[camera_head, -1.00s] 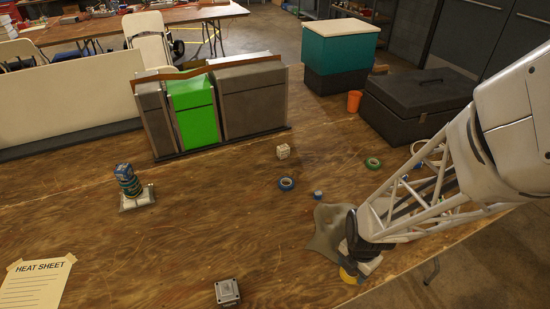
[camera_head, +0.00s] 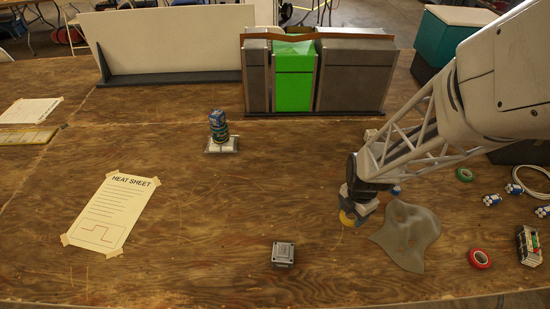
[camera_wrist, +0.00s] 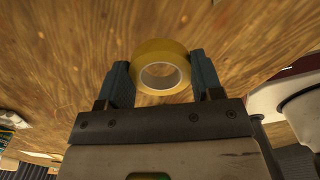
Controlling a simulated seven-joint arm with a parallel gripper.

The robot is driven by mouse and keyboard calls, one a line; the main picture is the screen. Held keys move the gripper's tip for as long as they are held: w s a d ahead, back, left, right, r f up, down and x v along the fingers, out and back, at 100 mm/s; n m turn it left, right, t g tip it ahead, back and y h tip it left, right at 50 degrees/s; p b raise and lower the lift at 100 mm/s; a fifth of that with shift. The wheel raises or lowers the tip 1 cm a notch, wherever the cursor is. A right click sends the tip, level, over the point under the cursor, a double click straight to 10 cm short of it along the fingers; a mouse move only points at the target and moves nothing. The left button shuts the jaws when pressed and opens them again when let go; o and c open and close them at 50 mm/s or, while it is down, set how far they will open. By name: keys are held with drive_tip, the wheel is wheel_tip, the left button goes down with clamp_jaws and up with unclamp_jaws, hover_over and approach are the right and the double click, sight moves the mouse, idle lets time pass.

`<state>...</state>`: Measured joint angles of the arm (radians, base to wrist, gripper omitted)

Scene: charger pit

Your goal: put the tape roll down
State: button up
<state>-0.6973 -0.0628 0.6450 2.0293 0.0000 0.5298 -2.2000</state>
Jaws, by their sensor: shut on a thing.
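The yellow tape roll (camera_head: 347,218) is in my gripper, just left of the grey cloth on the wooden table. In the wrist view the roll (camera_wrist: 160,48) sits between the two fingers, with its pale core facing the camera. My gripper (camera_wrist: 159,66) is shut on the roll, one finger on each side. In the head view my gripper (camera_head: 350,210) points down close over the tabletop. I cannot tell whether the roll touches the wood.
The grey cloth (camera_head: 407,235) lies right of my gripper. A small metal box (camera_head: 283,253) stands to the front left. A red tape roll (camera_head: 480,258) and a green one (camera_head: 465,174) lie right. A can stack (camera_head: 218,126) stands at left. Bare wood lies left of my gripper.

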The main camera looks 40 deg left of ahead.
drive_tip(key=shift+n, duration=0.7)
drive_tip(key=a, duration=0.3)
drive_tip(key=s+a, duration=0.1)
drive_tip(key=a, duration=0.6)
drive_tip(key=shift+s+a+f, duration=0.15)
drive_tip(key=shift+s+a, duration=0.15)
drive_tip(key=shift+s, duration=0.05)
drive_tip(key=shift+n, duration=0.7)
drive_tip(key=s+a, duration=0.1)
drive_tip(key=a, duration=0.2)
drive_tip(key=s+a, duration=0.1)
drive_tip(key=a, duration=0.3)
drive_tip(key=s+a, duration=0.2)
drive_tip(key=a, duration=0.1)
drive_tip(key=shift+a+f, duration=0.1)
drive_tip(key=shift+a, duration=0.25)
drive_tip(key=shift+w, duration=0.1)
hover_over(274, 164)
drive_tip(key=shift+f, duration=0.8)
drive_tip(key=shift+f, duration=0.1)
drive_tip(key=shift+f, duration=1.6)
drive_tip(key=shift+f, duration=0.2)
